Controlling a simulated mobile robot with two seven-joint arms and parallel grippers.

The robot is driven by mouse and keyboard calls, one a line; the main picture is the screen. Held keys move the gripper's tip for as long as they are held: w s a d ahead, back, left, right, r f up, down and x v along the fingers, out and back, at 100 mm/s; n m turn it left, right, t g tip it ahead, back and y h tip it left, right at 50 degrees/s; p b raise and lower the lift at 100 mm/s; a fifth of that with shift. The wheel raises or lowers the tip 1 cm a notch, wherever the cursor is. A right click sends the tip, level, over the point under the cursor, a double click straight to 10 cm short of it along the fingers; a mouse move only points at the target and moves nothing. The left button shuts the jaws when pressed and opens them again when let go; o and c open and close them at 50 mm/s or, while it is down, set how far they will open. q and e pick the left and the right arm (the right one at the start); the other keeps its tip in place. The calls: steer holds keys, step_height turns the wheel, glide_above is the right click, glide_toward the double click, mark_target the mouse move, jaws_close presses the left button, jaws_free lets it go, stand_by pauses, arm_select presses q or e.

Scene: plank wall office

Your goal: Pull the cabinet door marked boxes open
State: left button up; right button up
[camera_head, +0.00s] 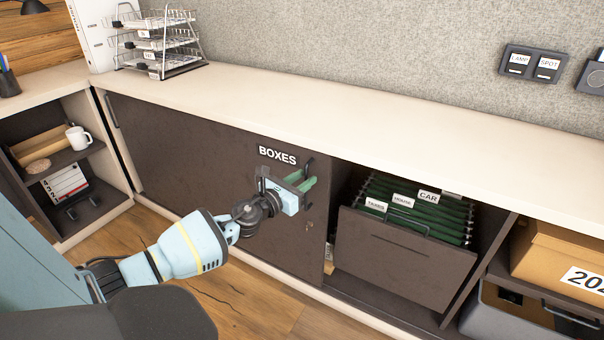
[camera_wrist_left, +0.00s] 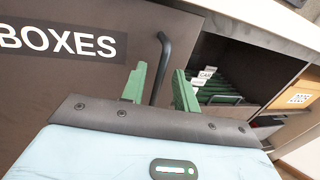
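The dark door marked boxes (camera_head: 190,165) looks shut and flush in the cabinet front, with its white-on-black BOXES label (camera_head: 277,155) near the upper right. The label also shows in the left wrist view (camera_wrist_left: 62,42). Its black bar handle (camera_wrist_left: 164,52) stands upright near the door's right edge. My left gripper (camera_head: 309,182) is at the handle, its green fingers open. In the left wrist view, one finger is on each side of the handle, with visible gaps. Whether either finger touches it cannot be told. My right gripper is not in view.
Right of the door, a pulled-out file drawer (camera_head: 400,262) holds green folders. A cardboard box (camera_head: 560,255) sits further right. The pale countertop (camera_head: 300,100) runs above, with a wire tray rack (camera_head: 160,45) at left. Open wood floor (camera_head: 235,300) lies in front.

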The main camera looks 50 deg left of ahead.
arm_select(q)
steer(key=s, duration=0.7)
steer(key=shift+s+d+p, duration=0.3)
steer(key=shift+s+p, duration=0.05)
steer(key=shift+s, duration=0.05)
stand_by(0.3)
